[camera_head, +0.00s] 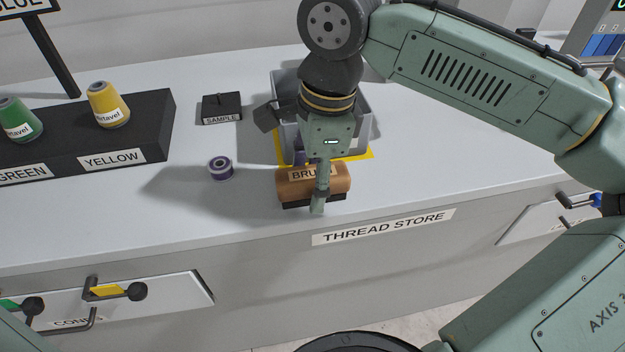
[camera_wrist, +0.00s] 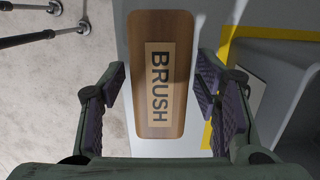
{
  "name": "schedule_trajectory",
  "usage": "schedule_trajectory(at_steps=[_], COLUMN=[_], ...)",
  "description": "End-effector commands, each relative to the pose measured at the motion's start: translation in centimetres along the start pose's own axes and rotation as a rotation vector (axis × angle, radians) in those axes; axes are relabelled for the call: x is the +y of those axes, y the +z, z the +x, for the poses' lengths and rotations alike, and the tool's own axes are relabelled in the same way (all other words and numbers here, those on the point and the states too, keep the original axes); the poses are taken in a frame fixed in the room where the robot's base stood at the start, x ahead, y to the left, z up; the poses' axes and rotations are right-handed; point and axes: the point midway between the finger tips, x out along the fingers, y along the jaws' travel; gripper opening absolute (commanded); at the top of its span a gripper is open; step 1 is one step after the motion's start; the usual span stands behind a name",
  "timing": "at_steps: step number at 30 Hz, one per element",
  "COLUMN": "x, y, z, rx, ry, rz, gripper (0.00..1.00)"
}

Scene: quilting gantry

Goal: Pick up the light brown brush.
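The light brown brush (camera_head: 290,187) lies on the white counter near its front edge, with a dark strip along its underside and a BRUSH label on top. In the wrist view the brush (camera_wrist: 173,30) stretches away between the two fingers. My gripper (camera_head: 312,186) points down over the brush; one finger shows in front of it, and its other finger is mostly hidden. In the wrist view my gripper (camera_wrist: 162,92) is open, with one finger on each side of the brush and visible gaps to it.
A grey bin (camera_head: 364,125) on a yellow mat (camera_head: 358,156) stands right behind the brush. A dark spool (camera_head: 221,168) lies to the left, with a black SAMPLE block (camera_head: 221,107) behind. A black rack (camera_head: 150,128) holds green and yellow cones. The counter right is clear.

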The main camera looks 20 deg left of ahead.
Motion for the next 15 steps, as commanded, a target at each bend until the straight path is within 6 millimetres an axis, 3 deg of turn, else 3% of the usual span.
schedule_trajectory(at_steps=[15], x=[0.00], y=[0.01], z=[-0.04], rx=[0.000], ry=[0.000], rz=[0.000], gripper=[0.20])
